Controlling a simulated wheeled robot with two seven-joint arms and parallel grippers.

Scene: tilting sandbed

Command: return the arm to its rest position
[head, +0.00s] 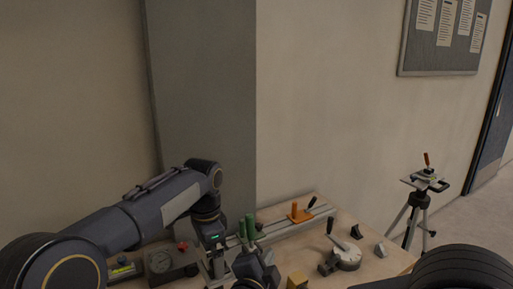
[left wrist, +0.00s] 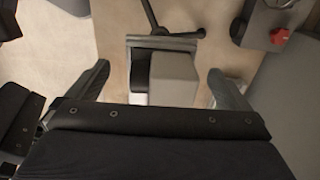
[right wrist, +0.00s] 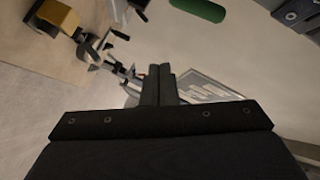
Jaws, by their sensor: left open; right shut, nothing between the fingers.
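My left arm reaches in from the left in the head view, and its gripper (head: 215,268) points down over the left part of the table. In the left wrist view the left gripper (left wrist: 160,88) is open, its two fingers wide apart. A light grey block (left wrist: 174,78) shows between them without touching either finger; I cannot tell how far below it is. In the right wrist view my right gripper (right wrist: 159,84) is shut with its fingers together and empty. A dark part of my right arm (head: 460,268) shows at the lower right of the head view.
The wooden table (head: 365,245) carries an orange-based fixture (head: 298,213), green handles (head: 246,228), a round dial device (head: 345,257), a yellow block (head: 297,281) and a red-knobbed box (head: 172,262). A tripod (head: 420,205) stands right of it. A wall pillar (head: 200,90) rises behind.

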